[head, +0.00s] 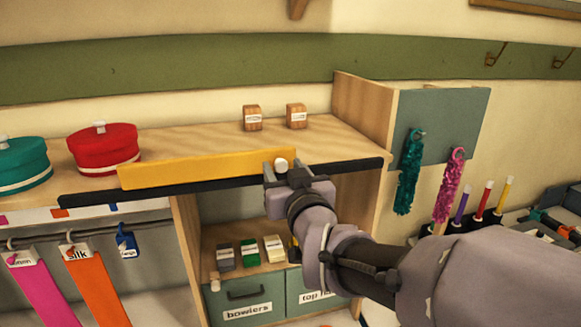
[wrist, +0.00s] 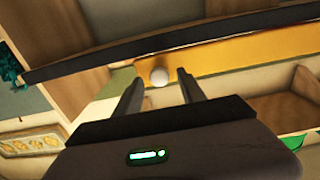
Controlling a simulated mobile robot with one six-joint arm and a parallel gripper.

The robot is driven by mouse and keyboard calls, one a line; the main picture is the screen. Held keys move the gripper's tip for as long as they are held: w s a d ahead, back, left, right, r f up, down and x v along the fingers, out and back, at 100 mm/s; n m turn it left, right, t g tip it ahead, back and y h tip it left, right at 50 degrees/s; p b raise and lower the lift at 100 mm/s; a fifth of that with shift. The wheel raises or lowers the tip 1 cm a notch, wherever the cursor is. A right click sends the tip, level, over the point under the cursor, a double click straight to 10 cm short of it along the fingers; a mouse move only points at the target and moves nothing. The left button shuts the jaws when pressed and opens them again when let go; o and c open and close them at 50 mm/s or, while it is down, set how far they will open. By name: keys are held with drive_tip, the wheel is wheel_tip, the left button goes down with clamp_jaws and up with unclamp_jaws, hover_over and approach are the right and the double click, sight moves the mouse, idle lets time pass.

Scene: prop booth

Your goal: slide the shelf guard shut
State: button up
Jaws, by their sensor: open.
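The shelf guard (head: 200,168) is a long yellow panel along the front edge of the wooden shelf, with a white round knob (head: 281,165) at its right end. It lies against a dark rail (head: 350,167) that runs on to the right without the panel. In the wrist view the yellow guard (wrist: 220,65) crosses the upper right, with its white knob (wrist: 159,76) just beyond and between my fingertips. My gripper (wrist: 157,80) is open, its two fingers on either side of the knob. In the head view my gripper (head: 283,172) is at the knob; contact cannot be told.
A red round box (head: 103,150) and a teal round box (head: 22,165) stand at the shelf's left. Two small wooden blocks (head: 252,118) (head: 297,116) stand toward the back. A teal side panel (head: 445,115) with hanging boas is at the right. Drawers (head: 247,300) are below.

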drive_tip(key=shift+c, duration=0.2)
clamp_jaws()
drive_tip(key=shift+w, duration=0.1)
idle(1.0)
